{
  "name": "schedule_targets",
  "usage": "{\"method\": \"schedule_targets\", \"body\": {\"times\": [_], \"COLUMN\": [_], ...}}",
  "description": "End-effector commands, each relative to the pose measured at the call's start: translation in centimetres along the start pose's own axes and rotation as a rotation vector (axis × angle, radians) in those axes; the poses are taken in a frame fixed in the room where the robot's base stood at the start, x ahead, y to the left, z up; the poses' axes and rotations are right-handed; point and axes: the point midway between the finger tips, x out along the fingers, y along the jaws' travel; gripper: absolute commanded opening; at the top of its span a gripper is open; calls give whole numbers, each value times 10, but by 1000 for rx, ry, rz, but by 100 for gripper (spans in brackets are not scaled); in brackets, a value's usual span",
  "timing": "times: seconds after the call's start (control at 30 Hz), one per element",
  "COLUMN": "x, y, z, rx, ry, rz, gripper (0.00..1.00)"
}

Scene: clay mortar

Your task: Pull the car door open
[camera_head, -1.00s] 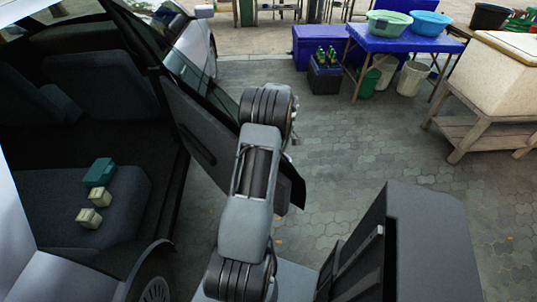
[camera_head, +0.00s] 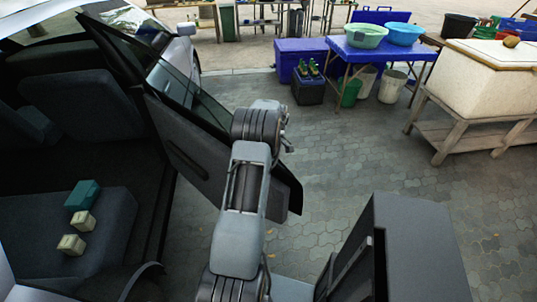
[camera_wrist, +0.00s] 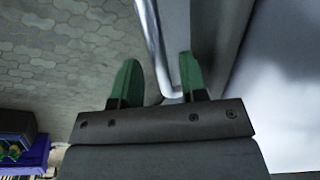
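The car door (camera_head: 195,150) stands open at an angle from the car body, with its dark inner panel and window frame facing me. My gripper is mostly hidden behind my arm in the head view, at the outer side of the door. In the wrist view my gripper (camera_wrist: 158,60) has its two green fingers apart. A silvery bar (camera_wrist: 150,35), which looks like the door handle, runs between the fingers and bends near the right finger. The right finger sits between the bar and the door surface. I cannot tell whether either finger touches the bar.
The car seat (camera_head: 105,220) holds a teal box (camera_head: 82,195) and two pale blocks (camera_head: 71,244). A blue table (camera_head: 380,50) with basins and a white chest (camera_head: 490,85) on a wooden stand are at the back right. Paving (camera_head: 330,150) right of the door is clear.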

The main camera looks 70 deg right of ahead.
Motion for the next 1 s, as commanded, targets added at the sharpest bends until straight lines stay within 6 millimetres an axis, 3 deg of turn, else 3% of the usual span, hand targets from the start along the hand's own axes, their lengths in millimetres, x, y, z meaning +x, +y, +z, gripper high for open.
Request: {"method": "schedule_targets", "body": {"times": [0.37, 0.8, 1.0], "x": [-7, -91, -121], "y": [0, 0, 0], "z": [0, 0, -1], "rx": [0, -1, -1], "ry": [-2, -1, -1], "rz": [0, 1, 1], "gripper": [42, 42, 42]}}
